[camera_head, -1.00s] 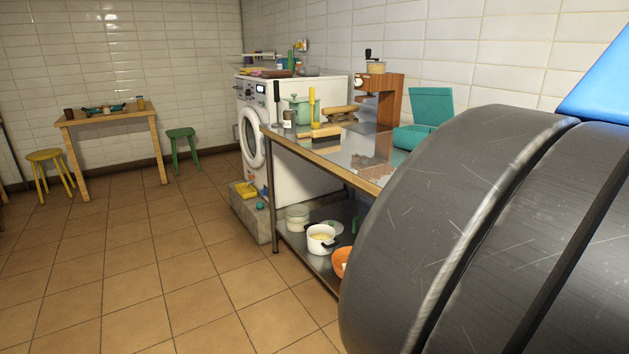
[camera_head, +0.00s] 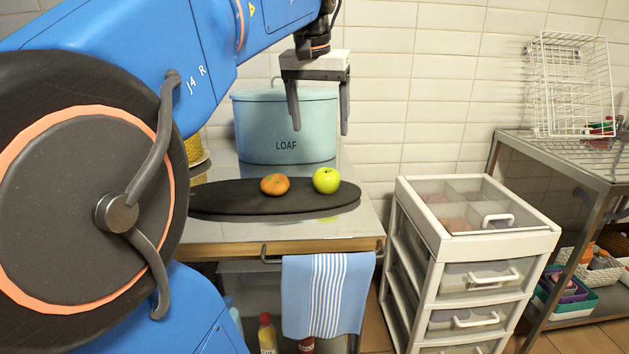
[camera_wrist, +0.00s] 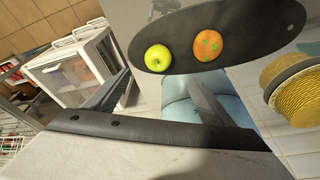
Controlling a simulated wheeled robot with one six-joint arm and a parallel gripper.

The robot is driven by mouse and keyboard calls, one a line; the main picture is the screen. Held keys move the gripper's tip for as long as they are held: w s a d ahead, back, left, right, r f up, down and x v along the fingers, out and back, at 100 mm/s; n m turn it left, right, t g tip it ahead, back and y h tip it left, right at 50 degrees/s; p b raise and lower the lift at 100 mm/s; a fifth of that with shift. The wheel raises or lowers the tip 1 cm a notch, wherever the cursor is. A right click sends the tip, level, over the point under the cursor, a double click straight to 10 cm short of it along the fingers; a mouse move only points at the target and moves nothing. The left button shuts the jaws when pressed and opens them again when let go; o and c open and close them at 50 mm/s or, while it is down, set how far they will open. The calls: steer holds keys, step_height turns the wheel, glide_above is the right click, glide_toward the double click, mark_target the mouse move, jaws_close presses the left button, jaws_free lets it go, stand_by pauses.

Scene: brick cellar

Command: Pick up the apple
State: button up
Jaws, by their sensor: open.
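A yellow-green apple (camera_head: 326,180) sits on a dark oval board (camera_head: 225,201) on the steel-topped table, right of an orange, reddish fruit (camera_head: 275,185). In the wrist view the apple (camera_wrist: 158,58) lies left of the orange fruit (camera_wrist: 208,45) on the dark board (camera_wrist: 255,40). My gripper (camera_head: 320,128) is open and empty, pointing down above the table, in front of a light blue bin. Its fingertips are higher than the apple and apart from it. In the wrist view the fingers (camera_wrist: 165,100) are spread.
The light blue LOAF bin (camera_head: 286,120) stands behind the board. A striped blue towel (camera_head: 328,295) hangs at the table's front. A white drawer cart (camera_head: 470,260) stands to the right. A steel rack holds a white wire basket (camera_head: 571,85). A wicker item (camera_wrist: 298,90) shows in the wrist view.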

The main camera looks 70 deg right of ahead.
glide_toward(326, 171)
steer(key=x, duration=0.5)
steer(key=shift+w+a, duration=0.1)
steer(key=shift+w, duration=0.1)
steer(key=shift+x, duration=2.7)
steer(key=shift+s, duration=0.2)
steer(key=c, duration=1.2)
